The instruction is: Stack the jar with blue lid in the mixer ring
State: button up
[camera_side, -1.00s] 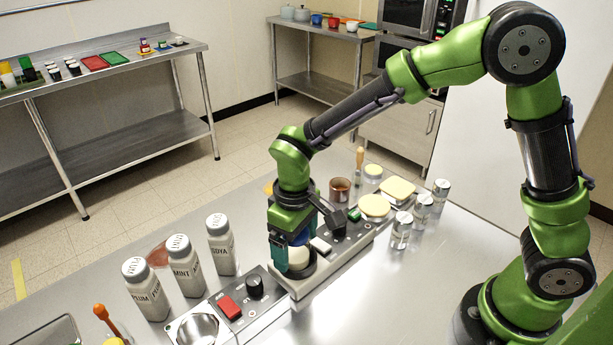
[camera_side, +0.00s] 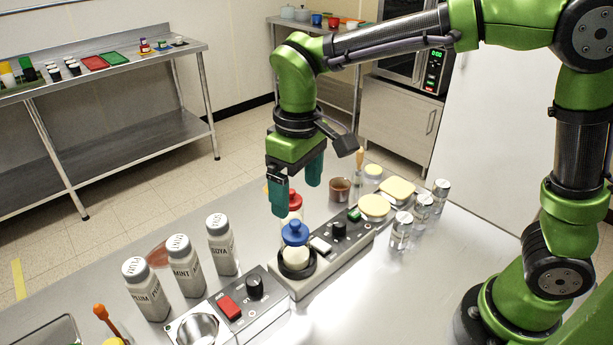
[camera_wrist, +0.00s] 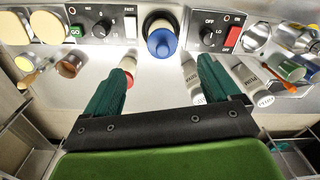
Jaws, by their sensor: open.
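The jar with blue lid (camera_side: 295,236) stands upright in the black mixer ring (camera_side: 297,267) at the front end of the grey mixer base. In the wrist view the blue lid (camera_wrist: 161,42) is seen from above, inside the ring at the top middle. My gripper (camera_side: 296,198) is open and empty, above and behind the jar, apart from it. In the wrist view its two green fingers (camera_wrist: 155,85) are spread wide with nothing between the tips but bare table and the jar beyond.
A red-lidded jar (camera_side: 292,204) stands behind the ring, partly hidden by my gripper. Grey labelled bottles (camera_side: 186,265) stand to the left. A second unit with a red switch (camera_side: 229,307) is at the front. Shakers (camera_side: 401,231) and cream-topped pads (camera_side: 375,206) are to the right.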

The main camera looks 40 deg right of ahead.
jog(key=s+d+r+m+t+y, duration=0.1)
jog(key=s+d+r+m+t, duration=0.1)
jog(key=s+d, duration=0.4)
jog(key=s+d+r+m+t, duration=0.2)
jog(key=s+d+m+t, duration=0.2)
jog(key=s+d+t, duration=0.1)
jog(key=s+d, duration=0.1)
jog(key=d, duration=0.1)
jog(key=shift+d+m+y, duration=0.4)
dwell(0.5)
